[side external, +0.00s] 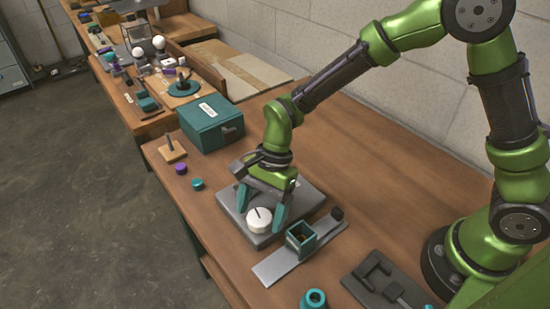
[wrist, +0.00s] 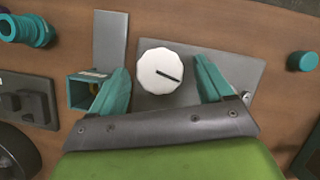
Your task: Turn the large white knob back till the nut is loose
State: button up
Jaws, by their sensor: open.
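The large white knob (side external: 259,219) sits on a grey plate (side external: 290,205) on the bench, with a dark line across its top. In the wrist view the knob (wrist: 160,71) lies just beyond and between my two teal fingertips, its dark line slanting down to the right. My gripper (side external: 260,212) is open, with one finger on each side of the knob in the side view. In the wrist view the gripper (wrist: 164,76) shows a gap between each finger and the knob. No separate nut can be made out.
A teal square holder (side external: 301,238) on a grey strip stands close to the plate. A dark grey fixture (side external: 385,282) and a teal ring part (side external: 314,299) lie nearer the front. A teal box (side external: 211,123) and small purple and teal caps (side external: 197,184) are farther along the bench.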

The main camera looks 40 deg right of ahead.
jog(key=shift+f, duration=0.1)
jog(key=shift+c, duration=0.5)
jog(key=c, duration=0.9)
jog(key=shift+c, duration=0.2)
jog(key=shift+n, duration=0.3)
jog(key=n+g, duration=0.1)
jog(key=n, duration=0.3)
jog(key=shift+w+a+g+h, duration=0.15)
jog(key=shift+g+h, duration=0.25)
jog(key=n, duration=0.2)
jog(key=n+h, duration=0.1)
jog(key=n, duration=0.1)
jog(key=shift+a+n+g+h, duration=0.1)
jog(key=shift+n+g+h, duration=0.2)
jog(key=shift+n+g, duration=0.1)
jog(key=n+h, duration=0.1)
jog(key=n, duration=0.1)
jog(key=n+h, duration=0.1)
jog(key=n, duration=0.2)
jog(key=shift+w+a+n, duration=0.1)
jog(key=shift+a+n, duration=0.1)
jog(key=shift+n, duration=0.1)
jog(key=shift+a+n+h, duration=0.1)
jog(key=shift+n+h, duration=0.8)
jog(key=shift+n, duration=1.3)
